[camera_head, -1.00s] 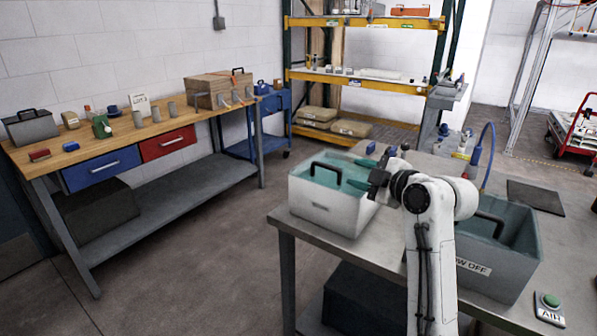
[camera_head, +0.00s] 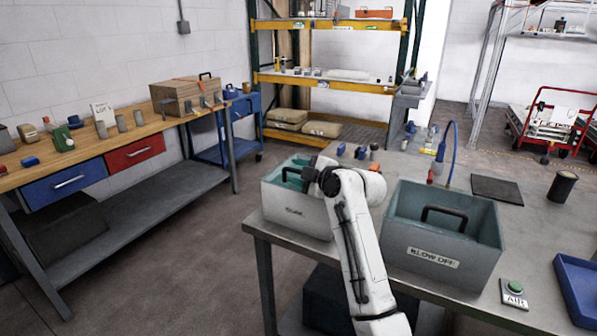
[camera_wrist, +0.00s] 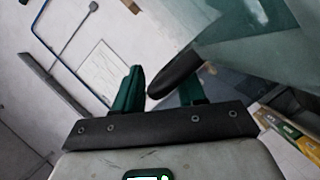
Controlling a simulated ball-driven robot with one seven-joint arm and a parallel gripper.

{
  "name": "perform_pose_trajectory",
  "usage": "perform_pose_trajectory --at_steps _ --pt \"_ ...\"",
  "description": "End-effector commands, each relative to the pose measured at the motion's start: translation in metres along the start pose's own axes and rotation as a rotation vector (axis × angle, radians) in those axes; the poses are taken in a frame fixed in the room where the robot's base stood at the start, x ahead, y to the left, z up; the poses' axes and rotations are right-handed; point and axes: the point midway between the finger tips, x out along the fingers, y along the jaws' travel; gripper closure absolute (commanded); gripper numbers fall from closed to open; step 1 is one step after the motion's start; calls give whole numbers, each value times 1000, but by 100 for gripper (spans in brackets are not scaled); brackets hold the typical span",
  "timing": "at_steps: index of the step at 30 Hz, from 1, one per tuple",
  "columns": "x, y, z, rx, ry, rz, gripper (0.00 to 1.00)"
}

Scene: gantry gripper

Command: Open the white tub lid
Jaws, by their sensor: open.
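The white tub (camera_head: 294,214) stands at the left end of the metal table in the head view. Its top is teal, apparently a see-through lid (camera_head: 270,180), with a black arched handle (camera_head: 291,171). My gripper (camera_head: 315,172) is over the tub's right part, close to the handle; my wrist and arm hide much of the tub's right side. In the wrist view my green fingers (camera_wrist: 163,80) are apart, and one end of the dark handle (camera_wrist: 180,70) shows between them. A pale teal surface (camera_wrist: 245,50) fills the upper right there. I cannot tell whether the fingers touch the handle.
A blue hose (camera_head: 449,150), several small bottles, a black mat (camera_head: 497,189), a green AIR button (camera_head: 515,288) and a blue tray (camera_head: 580,290) share the table (camera_head: 400,167).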

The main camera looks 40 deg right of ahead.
Motion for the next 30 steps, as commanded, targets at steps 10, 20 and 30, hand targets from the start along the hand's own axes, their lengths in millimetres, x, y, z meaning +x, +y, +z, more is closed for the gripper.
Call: perform_pose_trajectory --at_steps 10,20,30 --pt "1 0 0 0 0 0 68" --pt "1 0 0 0 0 0 100" --pt "1 0 0 0 0 0 100"
